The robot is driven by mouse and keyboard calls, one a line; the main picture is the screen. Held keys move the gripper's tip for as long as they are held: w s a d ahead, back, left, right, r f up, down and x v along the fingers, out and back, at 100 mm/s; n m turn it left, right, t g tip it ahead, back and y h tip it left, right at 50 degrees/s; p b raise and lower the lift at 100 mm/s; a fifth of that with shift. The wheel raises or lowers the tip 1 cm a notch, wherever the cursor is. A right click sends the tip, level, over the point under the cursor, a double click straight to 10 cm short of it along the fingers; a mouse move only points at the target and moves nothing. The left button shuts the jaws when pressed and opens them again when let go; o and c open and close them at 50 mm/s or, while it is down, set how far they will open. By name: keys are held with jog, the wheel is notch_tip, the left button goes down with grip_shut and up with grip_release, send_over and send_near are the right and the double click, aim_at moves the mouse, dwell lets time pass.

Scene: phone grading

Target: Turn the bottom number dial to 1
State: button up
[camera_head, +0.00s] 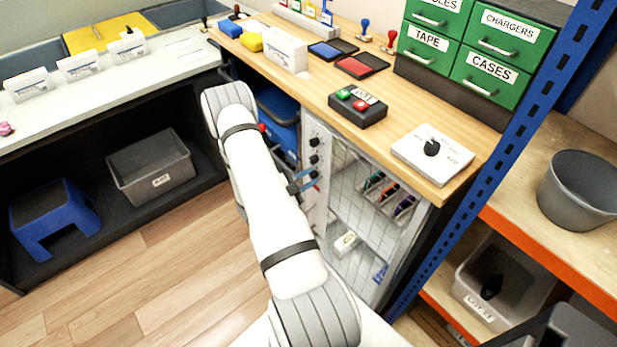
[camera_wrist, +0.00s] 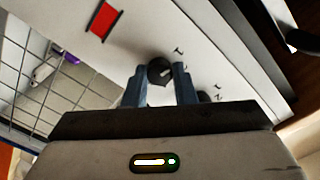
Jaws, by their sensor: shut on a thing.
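A narrow pale control panel (camera_head: 314,192) stands upright beside the wire-fronted cabinet under the wooden counter. It carries black dials in a column; the upper dial (camera_head: 314,142) and the middle dial (camera_head: 314,158) show clear in the head view. My gripper (camera_head: 304,182) is at the lowest dial position, its blue fingers against the panel. In the wrist view my gripper (camera_wrist: 160,86) is shut on a round black dial (camera_wrist: 160,70), the bottom dial, with a light pointer mark. Small marks beside it are too small to read. Another dark knob (camera_wrist: 204,97) is partly hidden behind a finger.
A red piece (camera_wrist: 104,20) is on the panel in the wrist view. The wire cabinet door (camera_head: 365,220) is beside the panel. A blue bin (camera_head: 278,118) stands behind my arm. The floor at left is clear.

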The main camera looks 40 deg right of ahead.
jog(key=o, duration=1)
jog(key=a, duration=0.7)
jog(key=shift+w+a, duration=0.4)
jog(key=shift+w, duration=0.05)
